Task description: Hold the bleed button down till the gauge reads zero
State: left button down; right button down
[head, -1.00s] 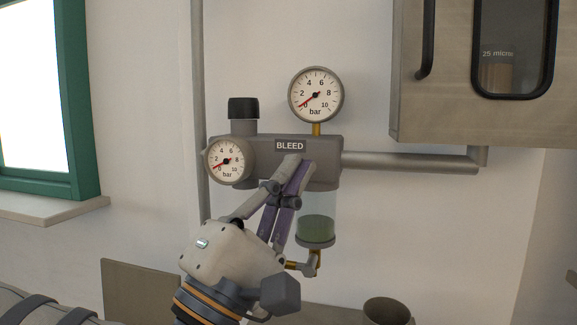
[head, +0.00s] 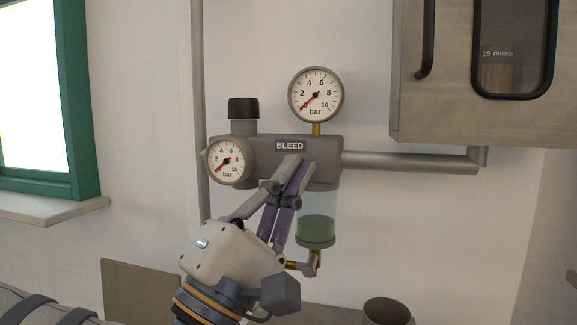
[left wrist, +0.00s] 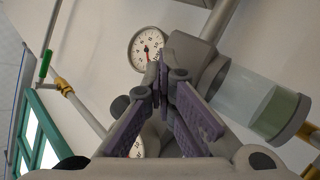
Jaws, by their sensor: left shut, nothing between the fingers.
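The grey regulator body (head: 268,150) on the wall carries a BLEED label (head: 290,146). My left gripper (head: 298,163) is shut and empty, its fingertips against or very near the body's front just below the label. The bleed button is hidden behind the fingertips, so I cannot see if it is pressed. The upper gauge (head: 316,84) has its red needle pointing lower left, at or close to the zero end. The smaller left gauge (head: 228,153) shows its needle lower left too. The left wrist view also shows the upper gauge (left wrist: 139,56). My right gripper is not in view.
A clear bowl with green liquid (head: 317,229) hangs below the body, close to the right of my gripper. A pipe (head: 410,161) runs right, under a metal cabinet (head: 440,115). A dark knob (head: 243,108) stands on top. A green-framed window is at left.

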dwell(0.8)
pick_arm(q)
jog(key=shift+s+a, duration=0.25)
jog(key=shift+s, duration=0.55)
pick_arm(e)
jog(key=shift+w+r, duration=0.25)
